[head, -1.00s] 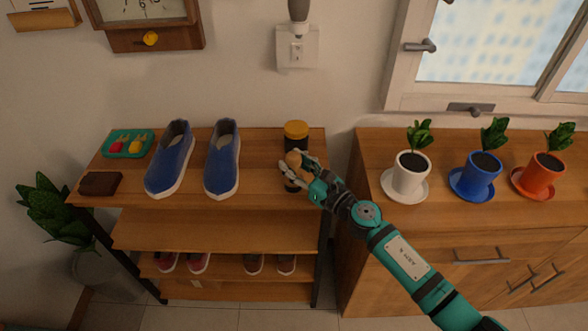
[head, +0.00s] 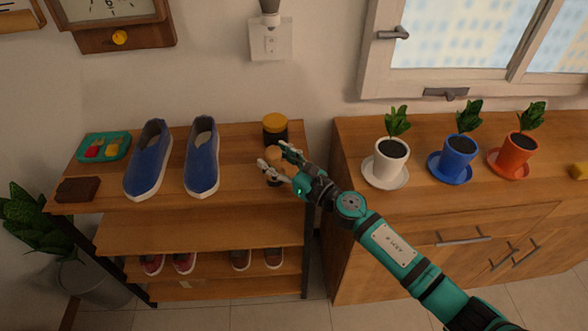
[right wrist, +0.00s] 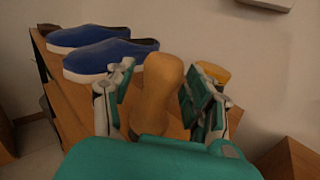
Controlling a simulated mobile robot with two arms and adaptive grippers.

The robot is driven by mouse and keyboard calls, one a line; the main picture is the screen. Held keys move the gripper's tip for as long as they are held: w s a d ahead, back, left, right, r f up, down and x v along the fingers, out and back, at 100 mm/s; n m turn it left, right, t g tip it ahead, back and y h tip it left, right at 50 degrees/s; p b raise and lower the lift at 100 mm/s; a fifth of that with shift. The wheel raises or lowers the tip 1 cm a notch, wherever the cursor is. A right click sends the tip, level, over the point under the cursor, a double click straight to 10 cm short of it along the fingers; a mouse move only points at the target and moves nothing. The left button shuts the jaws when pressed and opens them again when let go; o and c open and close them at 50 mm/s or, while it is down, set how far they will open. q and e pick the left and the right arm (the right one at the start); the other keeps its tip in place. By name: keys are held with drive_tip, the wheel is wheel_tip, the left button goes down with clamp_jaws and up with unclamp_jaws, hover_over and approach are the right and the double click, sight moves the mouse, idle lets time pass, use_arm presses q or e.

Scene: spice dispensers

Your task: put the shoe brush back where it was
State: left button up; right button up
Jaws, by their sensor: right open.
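The shoe brush (head: 272,154) has a rounded tan wooden handle and a dark lower part. It stands upright at the right end of the shelf's top board, in front of the yellow-lidded jar. My right gripper (head: 274,157) is open, with its fingers spread on either side of the brush handle. In the right wrist view the handle (right wrist: 161,85) rises between the two fingers; its lower end is hidden by my gripper. Whether a finger touches it I cannot tell. My left gripper is not in view.
The dark jar with a yellow lid (head: 275,128) stands close behind the brush. Blue shoes (head: 202,160), a teal tray (head: 84,151) and a brown block (head: 77,190) share the top board (head: 235,170). Potted plants stand on the cabinet (head: 350,140) at right.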

drive_tip(key=b+v, duration=0.1)
drive_tip(key=v, duration=1)
drive_tip(key=shift+s+b, duration=0.2)
drive_tip(key=shift+b, duration=0.15)
drive_tip(key=shift+d, duration=0.15)
